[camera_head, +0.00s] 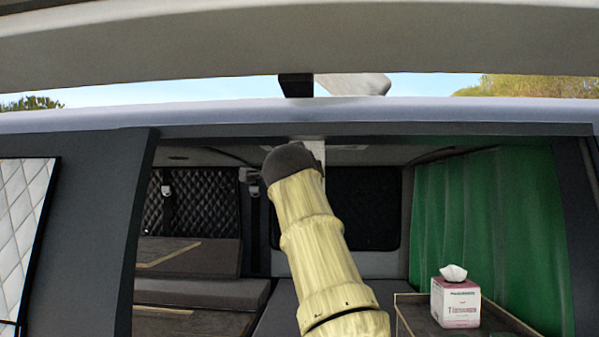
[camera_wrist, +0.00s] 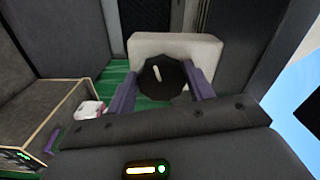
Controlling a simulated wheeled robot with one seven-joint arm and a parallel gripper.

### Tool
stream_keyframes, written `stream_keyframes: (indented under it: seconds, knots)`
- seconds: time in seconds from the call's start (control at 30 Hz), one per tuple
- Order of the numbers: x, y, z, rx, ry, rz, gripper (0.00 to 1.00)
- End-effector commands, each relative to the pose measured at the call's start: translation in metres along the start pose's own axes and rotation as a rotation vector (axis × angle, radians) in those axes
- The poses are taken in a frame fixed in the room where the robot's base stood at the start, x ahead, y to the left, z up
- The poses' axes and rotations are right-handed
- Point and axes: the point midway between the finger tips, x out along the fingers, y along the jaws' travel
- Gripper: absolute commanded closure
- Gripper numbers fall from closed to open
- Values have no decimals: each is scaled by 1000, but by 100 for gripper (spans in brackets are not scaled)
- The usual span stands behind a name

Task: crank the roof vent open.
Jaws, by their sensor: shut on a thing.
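A round black knob (camera_wrist: 160,80) with a white mark sits on a pale vent housing (camera_wrist: 203,45) in the wrist view. The purple fingers of my gripper (camera_wrist: 164,90) stand on either side of the knob, shut on it. In the head view my arm reaches up through the van's rear opening to the ceiling. There the pale housing (camera_head: 317,150) shows in part behind the arm, and my fingers and the knob are hidden. Above the roof edge, a whitish panel (camera_head: 354,84), possibly the vent lid, shows beside a dark block (camera_head: 296,85).
A tissue box (camera_head: 455,302) stands on a cabinet (camera_head: 420,315) at the right, before a green curtain (camera_head: 490,225). Cushioned benches (camera_head: 200,292) lie at the left. The raised tailgate (camera_head: 300,40) spans the top, and the roof edge (camera_head: 200,115) lies close above my arm.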

Motion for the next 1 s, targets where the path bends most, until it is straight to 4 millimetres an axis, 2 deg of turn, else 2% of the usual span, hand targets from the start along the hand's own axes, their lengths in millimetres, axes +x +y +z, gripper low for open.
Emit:
stream_keyframes:
  seconds: [0.03, 0.5, 0.53, 0.6, 1.0]
  knots:
    - [2, 6, 0, 9, 2, 17, 70]
    - [3, 6, 1, 23, 3, 18, 70]
    - [3, 7, 1, 23, 3, 18, 42]
    - [3, 6, 1, 23, 3, 17, 28]
    - [-3, 3, 1, 24, 1, 7, 26]
